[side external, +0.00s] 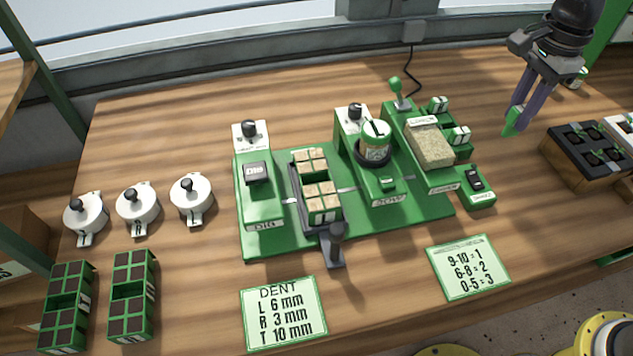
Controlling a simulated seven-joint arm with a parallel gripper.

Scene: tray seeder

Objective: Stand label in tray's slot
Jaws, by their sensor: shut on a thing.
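My gripper (521,112) is at the upper right, its two purple fingers pointing down and shut on a small green label (511,123). The label is held above the bare wood, between the green machine and the black tray at right; any writing on it cannot be read. Which tray has the label's slot I cannot tell.
The green machine (275,238) fills the middle, with knobs, a jar (375,145) and a lever (336,240). Two printed cards (283,312) lie in front.

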